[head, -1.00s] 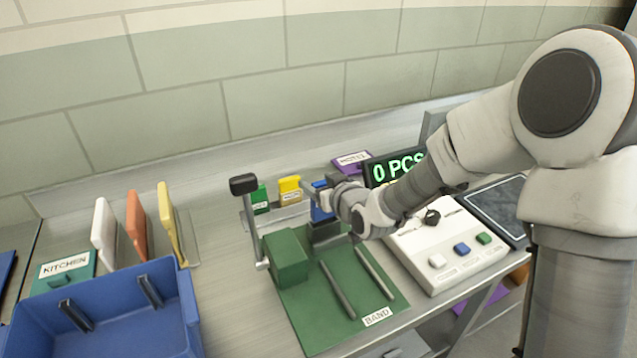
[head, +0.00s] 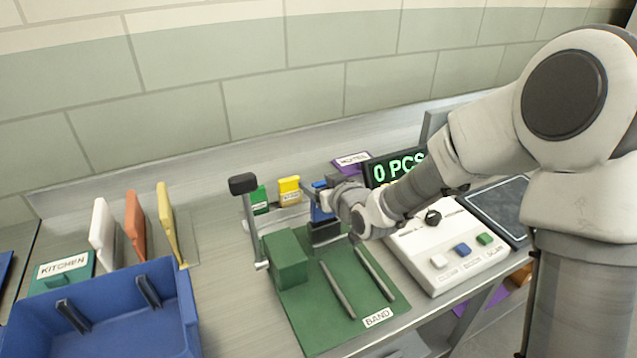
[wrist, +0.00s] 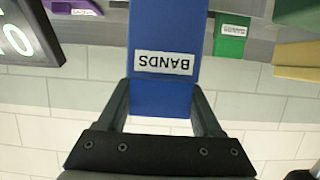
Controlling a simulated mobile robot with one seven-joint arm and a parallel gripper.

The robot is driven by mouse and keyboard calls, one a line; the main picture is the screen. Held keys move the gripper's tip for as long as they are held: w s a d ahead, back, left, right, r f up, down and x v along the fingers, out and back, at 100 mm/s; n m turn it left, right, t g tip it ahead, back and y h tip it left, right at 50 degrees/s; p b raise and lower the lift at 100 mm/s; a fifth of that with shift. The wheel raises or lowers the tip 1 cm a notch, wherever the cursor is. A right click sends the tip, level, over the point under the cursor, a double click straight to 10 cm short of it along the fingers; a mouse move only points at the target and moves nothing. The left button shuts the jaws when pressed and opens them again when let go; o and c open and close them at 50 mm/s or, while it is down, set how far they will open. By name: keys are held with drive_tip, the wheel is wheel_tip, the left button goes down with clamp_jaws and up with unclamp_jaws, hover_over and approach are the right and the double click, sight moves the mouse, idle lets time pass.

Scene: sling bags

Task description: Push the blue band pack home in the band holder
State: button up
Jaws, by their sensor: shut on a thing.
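The blue band pack (head: 321,212) is upright over the black band holder (head: 325,233), which stands at the back of the green BAND base. The pack's lower edge is at the holder's top; I cannot tell how deep it sits. My gripper (head: 319,190) is shut on the upper part of the pack. In the wrist view, the fingers of my gripper (wrist: 163,88) press both sides of the pack (wrist: 163,105). Its white BANDS label reads upside down there. The holder is not clear in that view.
A green block (head: 286,260) and a black-knobbed lever (head: 243,185) stand left of the holder. Two grey rods (head: 338,290) lie in front. Green (head: 259,200) and yellow (head: 289,190) packs stand behind. A white button box (head: 450,245) is at right, a blue bin (head: 110,310) at left.

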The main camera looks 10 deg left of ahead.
drive_tip(key=shift+f+b, duration=2.7)
drive_tip(key=shift+f, duration=0.1)
drive_tip(key=o, duration=1.4)
